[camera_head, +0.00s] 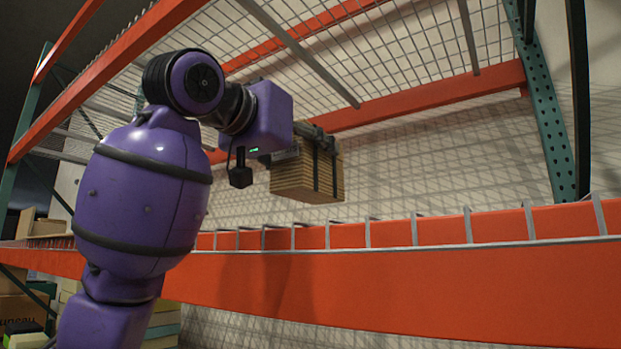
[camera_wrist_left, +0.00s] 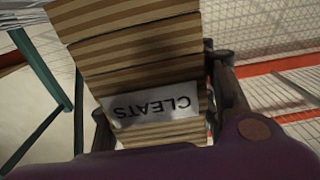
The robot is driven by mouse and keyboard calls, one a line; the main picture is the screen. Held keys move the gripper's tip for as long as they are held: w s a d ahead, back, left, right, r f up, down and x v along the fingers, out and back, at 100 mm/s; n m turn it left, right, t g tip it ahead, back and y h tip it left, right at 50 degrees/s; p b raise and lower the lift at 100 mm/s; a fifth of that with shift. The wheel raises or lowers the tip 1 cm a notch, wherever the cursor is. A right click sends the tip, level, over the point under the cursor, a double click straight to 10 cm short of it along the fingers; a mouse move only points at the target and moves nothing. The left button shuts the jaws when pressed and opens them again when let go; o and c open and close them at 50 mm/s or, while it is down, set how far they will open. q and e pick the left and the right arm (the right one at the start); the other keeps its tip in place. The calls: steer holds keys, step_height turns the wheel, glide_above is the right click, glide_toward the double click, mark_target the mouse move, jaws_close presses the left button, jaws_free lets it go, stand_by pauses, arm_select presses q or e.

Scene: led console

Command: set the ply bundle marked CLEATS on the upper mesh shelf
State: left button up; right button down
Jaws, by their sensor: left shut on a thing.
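The ply bundle (camera_head: 300,178) is a block of light striped layers with dark bands. My left gripper (camera_head: 315,143), on the purple arm, is shut on it and holds it in the rack bay, above the level of the front orange beam. In the left wrist view the bundle (camera_wrist_left: 135,45) sits between the dark fingers, and its white CLEATS label (camera_wrist_left: 152,106) reads upside down. Wire ends of a mesh shelf (camera_head: 414,230) hook over the front orange beam; its deck is hidden behind the beam. My right gripper is not in view.
Another mesh deck (camera_head: 400,45) with orange beams is overhead, above the arm. A green perforated upright (camera_head: 548,110) stands at the right. Boxes (camera_head: 22,308) sit lower left, below the front beam (camera_head: 420,285). The bay to the bundle's right looks clear.

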mark_target(282, 166)
arm_select(q)
steer(key=shift+w+d+f, duration=0.1)
steer(key=shift+w+f, duration=0.2)
steer(key=shift+f, duration=0.05)
steer(key=shift+w+f, duration=0.15)
steer(key=shift+f, duration=0.75)
steer(key=shift+w+f, duration=0.1)
steer(key=shift+f, duration=0.8)
steer(key=shift+s+f, duration=0.1)
steer(key=o, duration=1.7)
steer(key=shift+f, duration=0.1)
steer(key=v, duration=1.1)
steer(key=shift+s+a, duration=0.25)
steer(key=shift+s, duration=0.05)
